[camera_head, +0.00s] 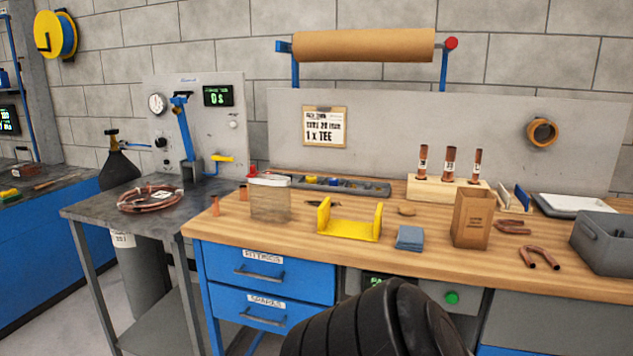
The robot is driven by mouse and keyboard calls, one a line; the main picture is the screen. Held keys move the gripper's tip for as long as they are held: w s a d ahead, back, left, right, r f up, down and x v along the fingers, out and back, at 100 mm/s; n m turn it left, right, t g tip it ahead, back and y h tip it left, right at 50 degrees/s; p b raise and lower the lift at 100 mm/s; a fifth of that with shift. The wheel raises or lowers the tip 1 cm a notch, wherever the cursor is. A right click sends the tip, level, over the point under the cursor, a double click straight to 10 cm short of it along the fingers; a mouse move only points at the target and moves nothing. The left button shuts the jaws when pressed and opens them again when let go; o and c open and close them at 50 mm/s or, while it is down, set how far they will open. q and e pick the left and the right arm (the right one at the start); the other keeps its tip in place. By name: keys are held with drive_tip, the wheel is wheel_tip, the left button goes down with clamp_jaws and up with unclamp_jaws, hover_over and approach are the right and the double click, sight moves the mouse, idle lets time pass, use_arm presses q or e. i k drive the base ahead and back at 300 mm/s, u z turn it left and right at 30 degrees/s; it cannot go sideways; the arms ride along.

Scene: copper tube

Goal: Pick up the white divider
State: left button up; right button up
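A small wooden rack (515,209) stands at the back right of the wooden workbench. A thin pale plate (505,199) stands upright in it and looks like the white divider, though it is small and its edges are hard to make out. A blue plate (522,197) stands in the rack just right of it. Neither of my grippers shows. A black ribbed part, probably of my own arm, comes up at the bottom middle, well short of the rack.
A yellow bracket (350,229) and blue cloths (410,238) sit mid-bench; the front edge is mostly clear.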

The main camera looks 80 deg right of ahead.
sight(502, 193)
drive_tip(key=u, duration=0.1)
drive_tip(key=k, duration=1.9)
drive_tip(key=z, duration=1.3)
